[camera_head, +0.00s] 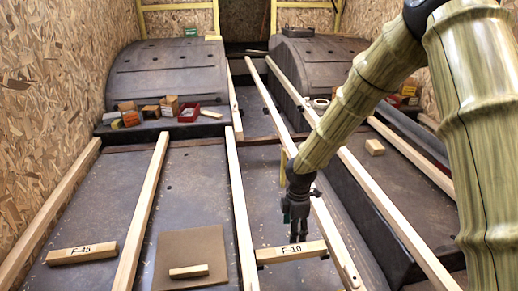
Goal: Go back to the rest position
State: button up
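My arm comes in from the right side of the camera_head view and bends down to the middle. My gripper (297,236) points down, with its fingertips just above or in front of the labelled wooden block F-10 (275,255). The fingers are small and dark, and I cannot tell whether they are open or shut, or whether they touch the block. The block lies between two long wooden battens.
A block marked F-45 (82,254) lies at the left. A brown board (190,247) carries a small wooden piece (189,271). Long battens (145,210) run along the floor. Boxes and a red bin (189,112) stand before the left wheel arch (168,72).

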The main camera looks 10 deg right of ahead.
jog(key=s+f+m+p, duration=0.1)
jog(key=s+m+p, duration=0.2)
jog(key=s+p, duration=0.2)
jog(key=s+a+f+m+y+p, duration=0.1)
jog(key=s+m+p, duration=0.2)
jog(key=s+p, duration=0.2)
jog(key=s+a+m+y+p, duration=0.1)
jog(key=s+m+p, duration=0.3)
jog(key=s, duration=0.5)
jog(key=shift+s+a+f+g+p, duration=0.1)
jog(key=shift+a+f+g+p, duration=0.2)
jog(key=shift+p, duration=0.55)
jog(key=s+d+r+m+h+p, duration=0.1)
jog(key=s+d+r+m+p, duration=0.2)
jog(key=s+p, duration=0.3)
jog(key=s+d+r+m+h+p, duration=0.1)
jog(key=s+m+p, duration=0.4)
jog(key=s, duration=0.6)
jog(key=shift+d+r+m+p, duration=0.35)
jog(key=shift+d+r+m, duration=0.05)
jog(key=shift+d+r, duration=0.55)
